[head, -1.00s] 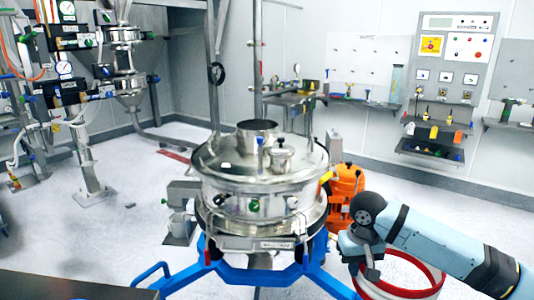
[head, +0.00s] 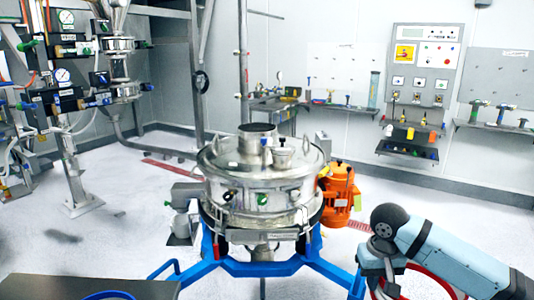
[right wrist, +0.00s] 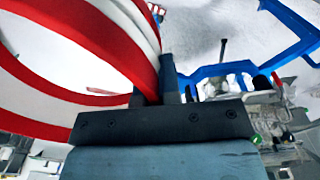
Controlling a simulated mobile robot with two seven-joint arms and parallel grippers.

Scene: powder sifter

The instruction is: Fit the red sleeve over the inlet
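The red sleeve (head: 440,279), a ring with red and white bands, is at the lower right of the head view, partly hidden by my right arm. It fills the upper left of the right wrist view (right wrist: 80,50). My right gripper (head: 375,283) is shut on the sleeve's wall; its fingers show in the right wrist view (right wrist: 168,80). The inlet (head: 257,134) is a short open metal cylinder on top of the round steel sifter (head: 262,185). The sleeve is apart from it, to the right and nearer me. My left gripper is out of view.
The sifter stands on a blue frame (head: 240,268) with legs spreading forward. An orange motor (head: 338,190) is at its right. A dark table edge (head: 60,289) is at lower left, with a blue rim (head: 108,296) on it. Open floor lies at the left.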

